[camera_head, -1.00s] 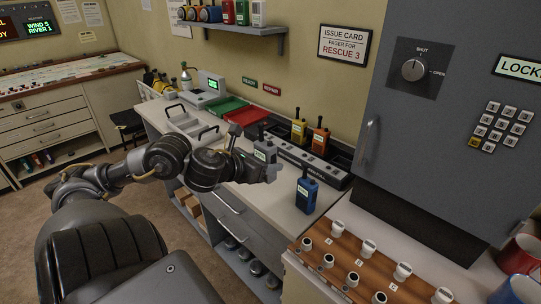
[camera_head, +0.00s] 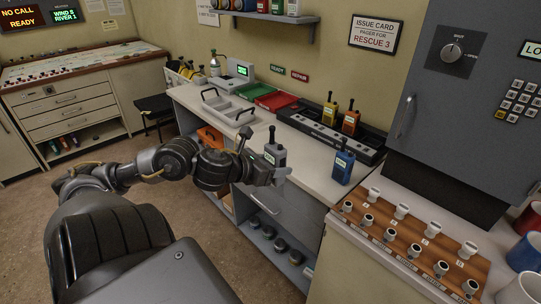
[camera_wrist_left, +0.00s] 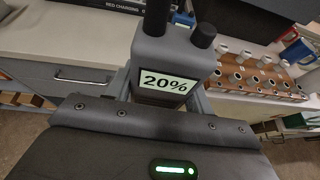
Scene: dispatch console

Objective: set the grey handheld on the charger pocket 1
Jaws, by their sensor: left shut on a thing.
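The grey handheld (camera_head: 275,153) is upright in my left gripper (camera_head: 275,172), which is shut on it in front of the counter edge. In the left wrist view the handheld (camera_wrist_left: 172,55) shows a 20% label, a black antenna and a knob. The charger (camera_head: 318,134) is a long dark strip with a pale labelled front, at the back of the counter against the wall. A yellow handheld (camera_head: 329,115) and an orange handheld (camera_head: 350,123) stand in it. The held handheld is apart from the charger, nearer to me. My right gripper is not in view.
A blue handheld (camera_head: 343,166) stands on the counter in front of the charger. Green (camera_head: 252,92) and red (camera_head: 276,101) trays and a pale divided tray (camera_head: 226,112) lie left of it. A wooden board (camera_head: 405,238) with several pegs is at right. A grey cabinet (camera_head: 450,100) rises behind.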

